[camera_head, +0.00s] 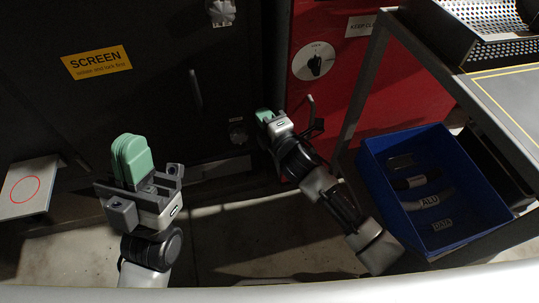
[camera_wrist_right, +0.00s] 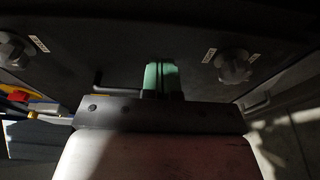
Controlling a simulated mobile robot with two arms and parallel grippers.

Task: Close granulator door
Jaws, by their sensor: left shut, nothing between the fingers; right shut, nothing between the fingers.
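The granulator door (camera_head: 150,120) is the large dark panel with a yellow SCREEN label (camera_head: 97,62). It has a bar handle (camera_head: 195,90), an upper knob (camera_head: 221,12) and a lower knob (camera_head: 237,132). I cannot tell whether it sits flush in its frame. My right gripper (camera_head: 264,116) is shut and empty by the door's right edge. In the right wrist view its green fingers (camera_wrist_right: 163,78) point at the dark panel (camera_wrist_right: 150,30), between two knobs; contact is unclear. My left gripper (camera_head: 132,155) is shut and empty in front of the door's lower left part.
A red panel (camera_head: 345,75) with a rotary switch (camera_head: 312,61) stands right of the door. A blue bin (camera_head: 375,165) with labelled cable pieces sits under a table frame (camera_head: 430,40) at right. A small platform with a red circle (camera_head: 27,189) is at left. Floor shows below.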

